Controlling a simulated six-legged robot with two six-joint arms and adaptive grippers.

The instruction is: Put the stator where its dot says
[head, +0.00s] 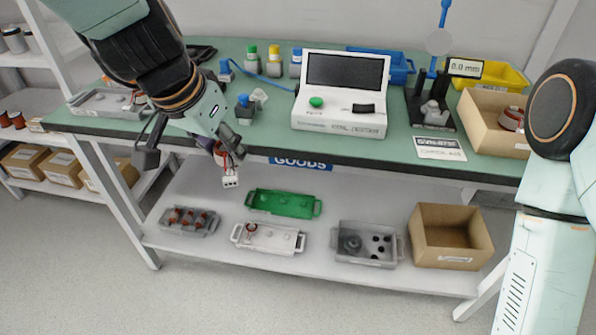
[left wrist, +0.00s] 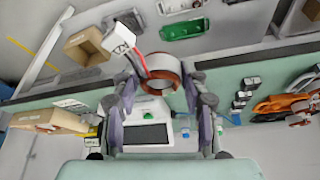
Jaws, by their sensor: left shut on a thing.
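My left gripper (head: 222,146) is shut on the stator (head: 220,157), a copper-brown ring with red and black leads and a white connector (head: 230,181). It holds the stator just off the front edge of the green table, above the lower shelf. In the left wrist view the stator (left wrist: 164,72) sits between the fingertips, with its connector (left wrist: 119,38) hanging out to the upper left. No dot on the stator can be made out. A green tray (head: 283,215) and a white tray (head: 268,247) are on the lower shelf. My right gripper is out of the picture.
The white tester (head: 335,122), with a dark screen and green button, stands on the table (head: 400,150). The shelf also holds a grey tray of copper parts (head: 176,229), a grey tray with dark round spots (head: 350,258) and a cardboard box (head: 452,258).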

